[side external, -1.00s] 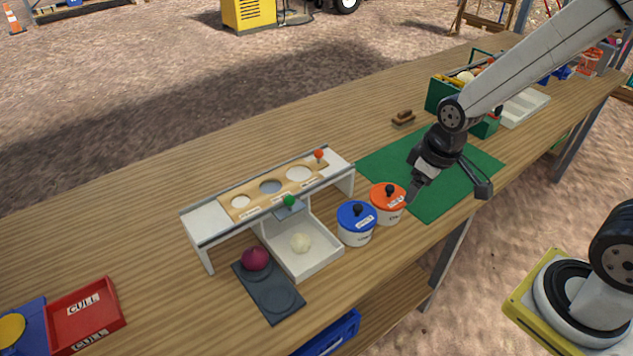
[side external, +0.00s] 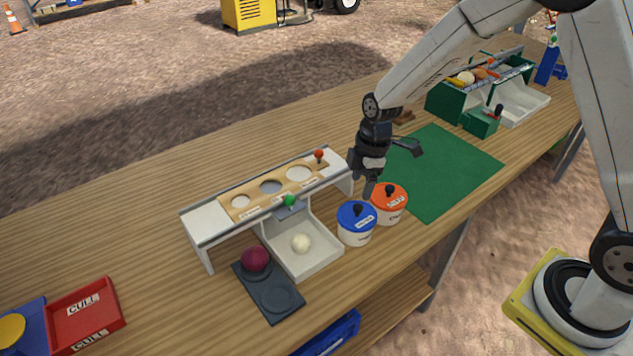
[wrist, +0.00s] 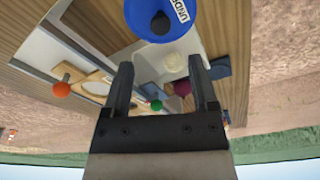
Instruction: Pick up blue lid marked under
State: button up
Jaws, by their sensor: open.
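The blue lid (side external: 352,216) with a black knob sits on a white pot near the table's front edge. In the wrist view, the blue lid (wrist: 139,17) shows at the top edge, and its white label reads "UND", partly cut off. My gripper (side external: 367,187) is in the air above and just behind the blue lid, apart from it. In the wrist view my gripper (wrist: 160,72) has its two fingers spread with nothing held between them.
A pot with an orange lid (side external: 390,198) stands close to the right of the blue one. A white bench with round holes (side external: 205,222), a white tray (side external: 318,262) with a pale onion and a dark pad with a purple onion (side external: 256,258) are left.

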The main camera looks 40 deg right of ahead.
aim_at(358, 206)
jog(key=shift+f, duration=0.15)
jog(key=shift+a+f, duration=0.15)
jog(key=shift+f, duration=1)
jog(key=shift+f, duration=2.6)
grip_shut()
jog(key=shift+r, duration=0.2)
